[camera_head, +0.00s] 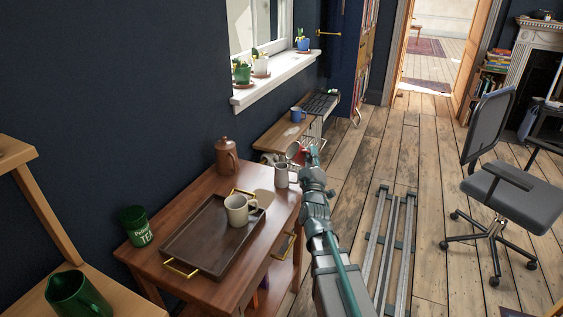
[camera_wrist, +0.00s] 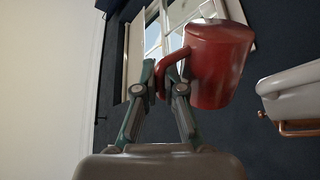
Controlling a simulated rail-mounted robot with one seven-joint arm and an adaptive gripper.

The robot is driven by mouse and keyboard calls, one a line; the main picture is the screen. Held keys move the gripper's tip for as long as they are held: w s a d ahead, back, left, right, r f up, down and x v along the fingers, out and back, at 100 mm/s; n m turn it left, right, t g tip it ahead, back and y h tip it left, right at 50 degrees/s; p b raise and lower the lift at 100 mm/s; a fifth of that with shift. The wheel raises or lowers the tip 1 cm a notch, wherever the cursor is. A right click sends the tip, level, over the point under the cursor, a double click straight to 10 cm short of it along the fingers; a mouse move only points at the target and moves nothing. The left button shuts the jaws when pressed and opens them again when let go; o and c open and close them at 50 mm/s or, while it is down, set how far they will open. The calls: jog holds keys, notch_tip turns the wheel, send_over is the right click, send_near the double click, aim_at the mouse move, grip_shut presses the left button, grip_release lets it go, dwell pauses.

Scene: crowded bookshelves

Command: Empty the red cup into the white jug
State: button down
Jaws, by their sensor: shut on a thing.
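My gripper (camera_wrist: 172,75) is shut on the handle of the red cup (camera_wrist: 217,68), with the cup to the right of the fingers in the wrist view. In the head view, the red cup (camera_head: 296,152) is small and partly hidden by my gripper (camera_head: 304,158). It seems tilted, though its exact angle and its contents cannot be told. The white jug (camera_head: 281,176) stands upright at the right end of the wooden table, just below and left of the cup.
The wooden table (camera_head: 150,255) also holds a brown tray (camera_head: 190,243) with a cream mug (camera_head: 238,211), a brown lidded pot (camera_head: 227,157) and a green tea tin (camera_head: 136,225). A shelf with a blue mug (camera_head: 298,115) lies beyond. Open floor and an office chair (camera_head: 513,195) are right.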

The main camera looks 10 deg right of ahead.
jog(key=m+p, duration=0.1)
jog(key=m+g+h+p, duration=0.1)
jog(key=p, duration=0.1)
jog(key=shift+d+f, duration=0.2)
jog(key=shift+f, duration=0.15)
jog(key=d+f+m+g+p, duration=0.3)
jog(key=d+f+m+p, duration=0.2)
jog(key=f+m+p, duration=0.1)
jog(key=shift+w+d+f+m+g+p, duration=0.15)
jog(key=shift+w+f+m+g+p, duration=0.25)
jog(key=shift+m, duration=0.8)
jog(key=shift+r, duration=0.1)
